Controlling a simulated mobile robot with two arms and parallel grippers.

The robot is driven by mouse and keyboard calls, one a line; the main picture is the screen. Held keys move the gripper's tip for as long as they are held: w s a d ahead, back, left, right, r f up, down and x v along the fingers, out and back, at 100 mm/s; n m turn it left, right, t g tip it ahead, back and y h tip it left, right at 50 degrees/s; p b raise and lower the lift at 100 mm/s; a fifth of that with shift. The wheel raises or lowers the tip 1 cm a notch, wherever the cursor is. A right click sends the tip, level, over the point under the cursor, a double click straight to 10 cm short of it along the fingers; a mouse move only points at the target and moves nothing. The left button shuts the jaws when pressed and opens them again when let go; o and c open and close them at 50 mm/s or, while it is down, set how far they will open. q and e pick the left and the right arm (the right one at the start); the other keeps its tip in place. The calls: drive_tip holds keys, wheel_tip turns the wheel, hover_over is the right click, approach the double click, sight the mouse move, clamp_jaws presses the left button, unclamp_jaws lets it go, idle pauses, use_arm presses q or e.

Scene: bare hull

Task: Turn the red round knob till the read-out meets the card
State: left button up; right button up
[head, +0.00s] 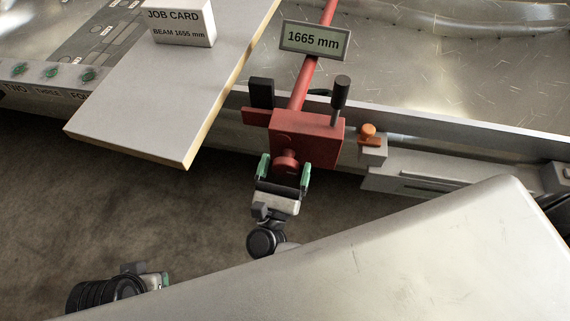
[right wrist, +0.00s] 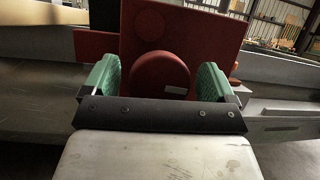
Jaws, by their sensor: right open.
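The red round knob (head: 287,161) is on the front of a red block (head: 312,136); it also shows in the right wrist view (right wrist: 160,74). My right gripper (head: 284,177) is open, with its green-padded fingers (right wrist: 160,85) on either side of the knob. Gaps show between the pads and the knob. The read-out (head: 313,40) above the block shows 1665 mm. The job card (head: 180,28) on the grey board appears to read BEAM 1695 mm, in small print. My left gripper (head: 152,280) is low at the left, partly hidden, its jaws unclear.
A grey board (head: 150,110) juts out left of the red block. Black handles (head: 340,92) rise from the block. An orange knob (head: 368,130) stands on a small grey mount to the right. A long metal rail (head: 450,146) runs right. Open floor (head: 110,205) lies in front.

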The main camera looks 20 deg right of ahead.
drive_tip(key=c, duration=0.9)
drive_tip(key=shift+n+t+y, duration=0.3)
drive_tip(key=shift+n, duration=0.2)
